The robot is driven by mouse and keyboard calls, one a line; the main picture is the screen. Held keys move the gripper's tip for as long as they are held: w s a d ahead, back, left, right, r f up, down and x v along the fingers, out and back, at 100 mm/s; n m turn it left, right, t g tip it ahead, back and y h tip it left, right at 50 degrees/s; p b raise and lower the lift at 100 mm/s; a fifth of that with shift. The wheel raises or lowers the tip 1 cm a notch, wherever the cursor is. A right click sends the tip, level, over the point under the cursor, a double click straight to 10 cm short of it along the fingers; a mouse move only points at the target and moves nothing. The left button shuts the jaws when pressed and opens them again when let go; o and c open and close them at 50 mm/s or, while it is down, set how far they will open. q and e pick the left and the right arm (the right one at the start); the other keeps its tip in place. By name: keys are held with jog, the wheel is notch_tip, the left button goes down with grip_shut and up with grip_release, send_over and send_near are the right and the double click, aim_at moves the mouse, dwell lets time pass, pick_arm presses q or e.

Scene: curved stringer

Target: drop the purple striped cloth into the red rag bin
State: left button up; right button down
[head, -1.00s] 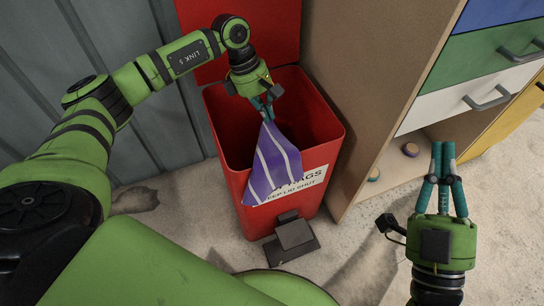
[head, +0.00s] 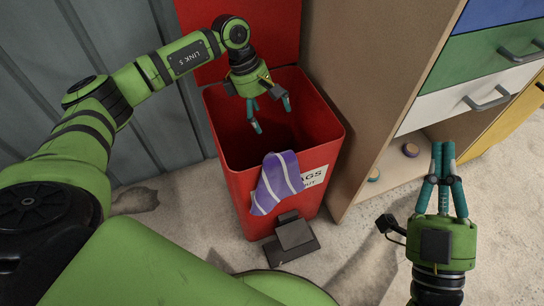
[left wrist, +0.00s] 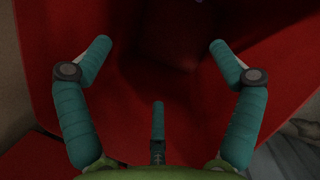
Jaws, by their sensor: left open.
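The purple striped cloth (head: 277,184) hangs at the front rim of the red rag bin (head: 310,198) in the head view. Most of what shows is outside, against the front wall, covering part of the white label. I cannot tell whether any of it reaches inside the bin. My left gripper (head: 271,117) is open and empty over the bin's mouth, apart from the cloth. In the left wrist view its spread fingers (left wrist: 160,48) have only the dark red bin interior between them. My right gripper (head: 442,145) is shut and empty at the right, away from the bin.
The bin's red lid (head: 275,30) stands open at the back. A black pedal (head: 292,237) sticks out at its foot. A wooden cabinet (head: 370,80) with coloured drawers stands close on the right. The concrete floor in front is mostly clear.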

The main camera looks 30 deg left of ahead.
dwell(0.3)
jog(key=w+d+f+m+g+h+p, duration=0.1)
jog(key=d+f+g+h, duration=0.2)
jog(key=f, duration=0.4)
jog(key=w+d+f+m+g+h+p, duration=0.1)
jog(key=w+f+g+h+p, duration=0.1)
jog(key=f+g, duration=0.4)
pick_arm(q)
notch_tip(320, 180, up, 6)
jog(key=a+y+p, duration=0.1)
jog(key=y+p, duration=0.1)
jog(key=p, duration=0.1)
pick_arm(e)
jog(key=s+d+f+g+h, duration=0.1)
jog(key=s+d+f+g, duration=0.2)
jog(key=s+f, duration=0.4)
jog(key=s+d+f+m+g+h, duration=0.1)
jog(key=s+d+f+g+h, duration=0.1)
jog(key=s+f+g, duration=0.4)
jog(key=shift+s+d+f+g, duration=0.3)
jog(key=shift+s+d+f, duration=0.4)
jog(key=shift+d, duration=0.15)
pick_arm(q)
jog(key=shift+a, duration=0.1)
